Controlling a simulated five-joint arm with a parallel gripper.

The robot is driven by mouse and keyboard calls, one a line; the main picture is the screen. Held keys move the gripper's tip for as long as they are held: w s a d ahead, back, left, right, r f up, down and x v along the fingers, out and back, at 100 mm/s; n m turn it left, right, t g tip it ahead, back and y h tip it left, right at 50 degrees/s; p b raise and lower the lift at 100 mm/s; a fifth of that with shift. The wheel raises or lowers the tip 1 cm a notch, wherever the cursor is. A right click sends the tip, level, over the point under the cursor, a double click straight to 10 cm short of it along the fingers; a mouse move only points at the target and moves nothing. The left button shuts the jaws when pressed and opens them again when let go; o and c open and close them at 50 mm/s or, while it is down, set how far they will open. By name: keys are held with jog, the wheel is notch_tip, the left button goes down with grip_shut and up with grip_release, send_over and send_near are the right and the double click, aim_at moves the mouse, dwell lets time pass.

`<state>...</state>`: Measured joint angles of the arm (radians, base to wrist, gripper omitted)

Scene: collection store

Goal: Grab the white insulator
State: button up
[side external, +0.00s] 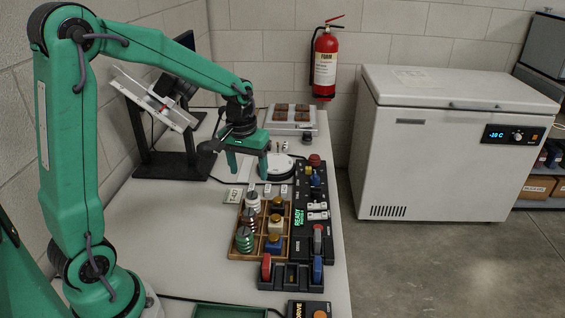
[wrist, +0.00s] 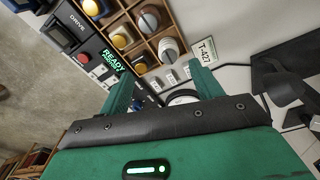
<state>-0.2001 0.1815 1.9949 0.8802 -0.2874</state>
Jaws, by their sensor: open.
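A black panel (side external: 300,197) borders the tray's right.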

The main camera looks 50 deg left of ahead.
jog(key=n+g, duration=0.1)
send_over(252, 193)
notch_tip(252, 193, down, 5)
jog(key=shift+d, duration=0.15)
jog(key=shift+f, duration=3.9)
jog(key=c, duration=1.1)
jog(key=shift+c, duration=0.2)
jog(key=shift+r, duration=0.15)
jog(key=shift+r, duration=0.5)
notch_tip(252, 193, up, 3)
jog(key=shift+d+r, duration=0.15)
jog(key=s+d+r, duration=0.3)
jog(key=d+r, duration=0.3)
jog(key=d, duration=0.4)
jog(key=shift+s+d+r, duration=0.25)
jog(key=shift+d, duration=0.15)
